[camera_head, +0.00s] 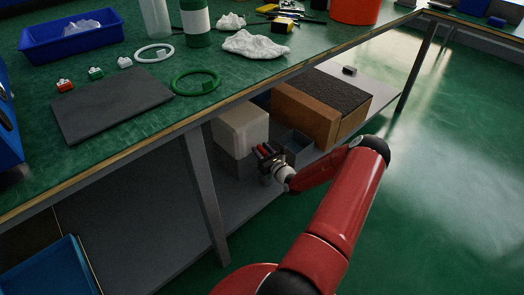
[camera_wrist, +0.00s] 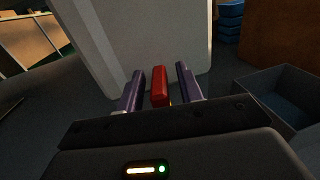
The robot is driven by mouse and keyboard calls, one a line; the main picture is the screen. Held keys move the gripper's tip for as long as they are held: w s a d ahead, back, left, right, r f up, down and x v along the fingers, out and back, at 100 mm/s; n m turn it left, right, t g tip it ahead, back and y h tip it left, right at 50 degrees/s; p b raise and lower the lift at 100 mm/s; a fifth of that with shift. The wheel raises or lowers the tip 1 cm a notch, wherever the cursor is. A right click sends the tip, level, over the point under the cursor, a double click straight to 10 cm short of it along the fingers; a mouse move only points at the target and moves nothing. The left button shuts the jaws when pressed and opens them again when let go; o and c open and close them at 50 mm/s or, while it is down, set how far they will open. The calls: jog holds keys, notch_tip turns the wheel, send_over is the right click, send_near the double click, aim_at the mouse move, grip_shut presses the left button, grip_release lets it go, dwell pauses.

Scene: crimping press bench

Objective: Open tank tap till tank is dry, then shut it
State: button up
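The tank is a whitish box (camera_head: 240,128) on the shelf under the bench. It fills the upper middle of the wrist view (camera_wrist: 140,40); its water level cannot be seen. The tap's red lever (camera_wrist: 160,86) shows in front of the tank, with a small bit of yellow beside its lower end. My gripper (camera_head: 266,153) is at the tank's front. In the wrist view its two purple fingers (camera_wrist: 160,88) stand on either side of the red lever, with a visible gap on both sides. The gripper is open and not closed on the lever. The tap's spout is hidden.
A grey open bin (camera_wrist: 285,95) stands right of the tank, also seen in the head view (camera_head: 298,150). A brown box with a dark top (camera_head: 310,112) is behind it. The bench leg (camera_head: 203,190) stands to the left. The bench top (camera_head: 130,65) overhangs the shelf.

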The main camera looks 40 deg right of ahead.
jog(key=shift+c, duration=0.2)
grip_shut()
